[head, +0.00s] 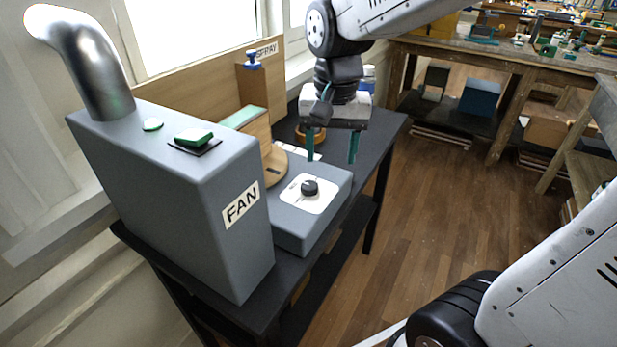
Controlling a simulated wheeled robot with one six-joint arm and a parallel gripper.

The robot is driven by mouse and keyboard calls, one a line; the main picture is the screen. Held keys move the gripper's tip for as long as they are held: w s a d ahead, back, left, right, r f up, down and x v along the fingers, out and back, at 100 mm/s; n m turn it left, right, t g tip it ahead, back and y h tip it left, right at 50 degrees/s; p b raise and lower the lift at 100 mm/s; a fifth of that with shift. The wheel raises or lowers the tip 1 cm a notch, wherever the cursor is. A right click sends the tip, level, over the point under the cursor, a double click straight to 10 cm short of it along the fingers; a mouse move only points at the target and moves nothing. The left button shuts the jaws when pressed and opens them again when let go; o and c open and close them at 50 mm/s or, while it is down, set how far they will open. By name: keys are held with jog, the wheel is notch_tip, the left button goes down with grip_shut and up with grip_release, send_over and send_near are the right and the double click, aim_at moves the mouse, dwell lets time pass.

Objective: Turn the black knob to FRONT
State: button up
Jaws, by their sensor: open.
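The black knob (310,187) sits on a white plate (296,199) on top of a low grey box (330,196). Its pointer and the plate's markings are too small to read, so I cannot tell its setting. My gripper (332,160) points down with two green fingers spread apart and nothing between them. It hangs above and slightly behind the knob, apart from it. No FRONT label can be made out.
A tall grey box labelled FAN (240,206) with a metal pipe (85,65) stands left of the low box. A wooden turntable with a block (275,165) is behind it. The dark table (385,128) has free room at right.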

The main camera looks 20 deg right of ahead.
jog(key=m, duration=0.2)
send_near(310, 184)
jog(key=shift+s+f, duration=0.1)
jog(key=shift+f, duration=0.1)
jog(key=shift+w+f, duration=0.2)
jog(key=shift+f, duration=0.1)
notch_tip(310, 184, down, 7)
jog(key=shift+f, duration=0.25)
jog(key=c, duration=1)
